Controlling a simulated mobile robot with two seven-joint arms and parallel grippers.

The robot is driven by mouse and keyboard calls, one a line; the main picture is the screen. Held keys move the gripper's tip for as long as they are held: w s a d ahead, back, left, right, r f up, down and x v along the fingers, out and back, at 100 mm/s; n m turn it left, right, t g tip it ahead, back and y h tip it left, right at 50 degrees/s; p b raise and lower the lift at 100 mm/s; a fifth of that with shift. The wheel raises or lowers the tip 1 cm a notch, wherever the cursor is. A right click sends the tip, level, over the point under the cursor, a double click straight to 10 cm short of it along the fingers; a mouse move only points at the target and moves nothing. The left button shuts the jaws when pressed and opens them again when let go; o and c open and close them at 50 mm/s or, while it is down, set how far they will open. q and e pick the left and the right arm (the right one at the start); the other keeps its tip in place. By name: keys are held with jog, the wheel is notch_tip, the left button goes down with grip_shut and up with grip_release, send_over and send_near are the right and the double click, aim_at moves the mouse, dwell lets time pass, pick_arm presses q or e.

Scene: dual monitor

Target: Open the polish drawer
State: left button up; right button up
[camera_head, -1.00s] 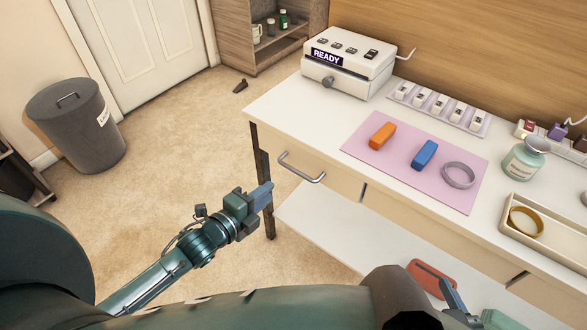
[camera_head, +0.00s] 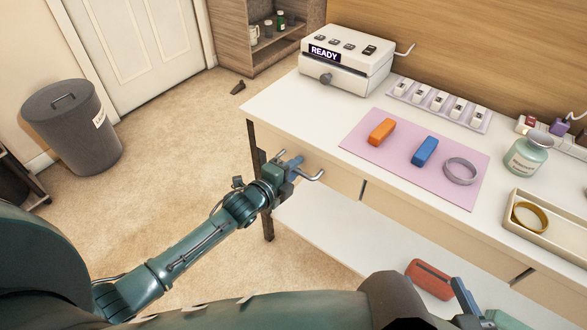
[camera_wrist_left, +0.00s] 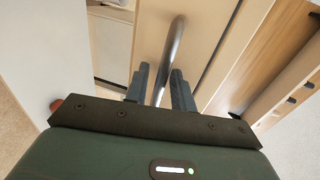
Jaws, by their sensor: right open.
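The drawer front (camera_head: 335,181) is a pale panel under the left end of the white table, and it looks flush with the table in the head view. Its metal bar handle (camera_head: 314,178) is partly hidden by my left gripper (camera_head: 293,164). In the left wrist view the handle (camera_wrist_left: 172,50) runs between the two fingers of the left gripper (camera_wrist_left: 161,88), which are apart on either side of it. My right gripper (camera_head: 465,300) is open at the bottom right, only partly visible.
The table (camera_head: 280,108) carries a white READY machine (camera_head: 345,62), a pink mat (camera_head: 390,160) with orange and blue blocks and a grey ring, a jar (camera_head: 528,157) and a tray (camera_head: 530,247). A red item (camera_head: 430,279) lies on the lower shelf.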

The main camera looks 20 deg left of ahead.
pick_arm(q)
jog(key=shift+c, duration=0.3)
grip_shut()
pick_arm(e)
jog(key=shift+s, duration=0.1)
jog(key=shift+f, duration=0.15)
pick_arm(q)
jog(key=f+p+v, duration=0.2)
jog(key=p+v, duration=0.2)
jog(key=v, duration=0.6)
jog(key=s+f+p+v, duration=0.1)
jog(key=p+v, duration=0.3)
jog(key=v, duration=0.6)
jog(key=shift+a+f, duration=0.15)
jog(key=shift+f, duration=0.4)
pick_arm(e)
jog(key=shift+w+a+f+g, duration=0.15)
jog(key=shift+w+a+g, duration=0.25)
jog(key=shift+a+g, duration=0.3)
jog(key=shift+w+a+f+g, duration=0.1)
jog(key=shift+w+a+g, duration=0.25)
jog(key=shift+a+g, duration=0.3)
pick_arm(q)
jog(key=shift+s, duration=0.1)
pick_arm(e)
jog(key=shift+d, duration=0.1)
pick_arm(q)
jog(key=shift+o, duration=0.3)
grip_release()
